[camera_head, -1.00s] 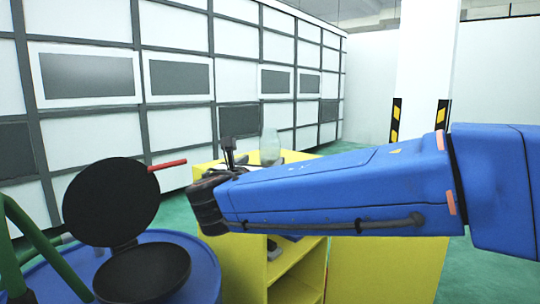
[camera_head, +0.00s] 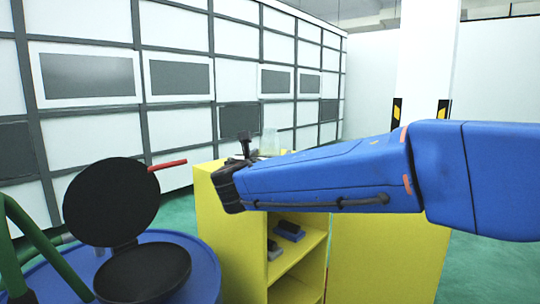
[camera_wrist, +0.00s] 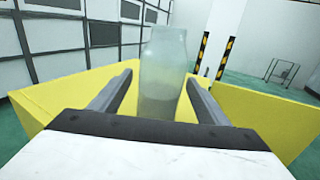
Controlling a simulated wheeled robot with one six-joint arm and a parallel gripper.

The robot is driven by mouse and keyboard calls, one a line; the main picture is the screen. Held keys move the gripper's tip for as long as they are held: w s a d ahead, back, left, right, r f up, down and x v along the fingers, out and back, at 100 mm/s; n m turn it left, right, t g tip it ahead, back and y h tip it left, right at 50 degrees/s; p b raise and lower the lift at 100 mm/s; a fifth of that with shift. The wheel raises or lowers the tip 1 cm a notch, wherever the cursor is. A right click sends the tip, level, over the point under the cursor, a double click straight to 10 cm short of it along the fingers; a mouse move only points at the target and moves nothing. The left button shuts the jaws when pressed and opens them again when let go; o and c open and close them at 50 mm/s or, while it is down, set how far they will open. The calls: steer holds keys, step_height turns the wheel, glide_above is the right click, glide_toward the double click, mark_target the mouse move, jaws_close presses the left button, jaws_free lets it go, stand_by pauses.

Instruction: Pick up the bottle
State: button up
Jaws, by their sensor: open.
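The bottle (camera_wrist: 163,75) is clear, pale glass and stands upright on top of the yellow cabinet (camera_wrist: 268,112). In the wrist view my gripper (camera_wrist: 163,80) is open, with one finger on each side of the bottle's lower part. I cannot tell how far the bottle stands in between the fingers, and no finger clearly touches it. In the head view the bottle (camera_head: 269,141) shows only in part behind my blue arm, which hides its base.
The yellow cabinet (camera_head: 232,255) has open shelves with small dark and blue items. A blue round table (camera_head: 208,270) with an open black waffle-iron-like device (camera_head: 145,272) stands at the left. A striped pillar (camera_head: 425,70) stands behind.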

steer(key=c, duration=1.3)
steer(key=shift+r, duration=0.15)
